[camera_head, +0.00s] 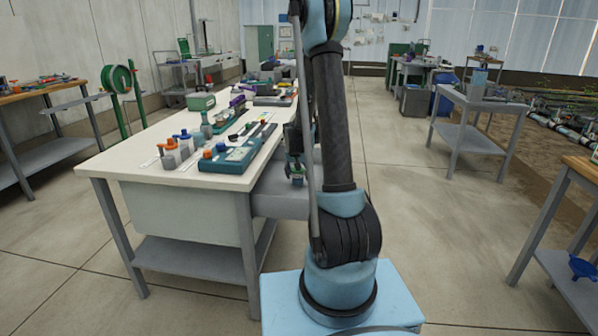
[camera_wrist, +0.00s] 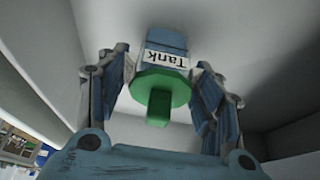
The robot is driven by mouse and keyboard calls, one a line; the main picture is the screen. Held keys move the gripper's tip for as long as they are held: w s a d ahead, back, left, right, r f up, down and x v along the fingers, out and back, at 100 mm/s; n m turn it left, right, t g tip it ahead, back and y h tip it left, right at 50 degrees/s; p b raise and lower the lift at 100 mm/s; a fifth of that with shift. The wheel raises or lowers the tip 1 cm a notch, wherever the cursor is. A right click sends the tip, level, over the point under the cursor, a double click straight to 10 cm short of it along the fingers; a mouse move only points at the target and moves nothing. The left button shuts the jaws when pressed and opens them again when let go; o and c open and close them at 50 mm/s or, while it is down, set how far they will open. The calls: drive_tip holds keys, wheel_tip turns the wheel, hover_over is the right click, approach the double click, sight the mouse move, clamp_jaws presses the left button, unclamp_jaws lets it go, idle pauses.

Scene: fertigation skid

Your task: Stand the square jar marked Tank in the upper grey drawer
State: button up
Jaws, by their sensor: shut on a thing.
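The square blue jar (camera_wrist: 166,42) has a white label reading Tank and a green lid with a knob. In the wrist view my gripper (camera_wrist: 165,75) is shut on it, one finger on each side. Grey surfaces (camera_wrist: 225,30) surround the jar there. I cannot tell if its base touches the floor of the drawer. In the head view my gripper (camera_head: 295,160) points down over the pulled-out grey drawer (camera_head: 279,205) at the right side of the white table. My arm hides part of the drawer, and the jar is too small there to make out well.
The white table (camera_head: 130,165) carries several bottles, a teal tray (camera_head: 228,158) and a green box (camera_head: 201,101). A grey side table (camera_head: 480,105) stands at the right, a wooden bench (camera_head: 583,168) at the front right. The floor between them is clear.

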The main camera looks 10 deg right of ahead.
drive_tip(key=shift+f, duration=0.3)
drive_tip(key=o, duration=1.2)
drive_tip(key=shift+r, duration=0.15)
drive_tip(key=shift+r, duration=4.4)
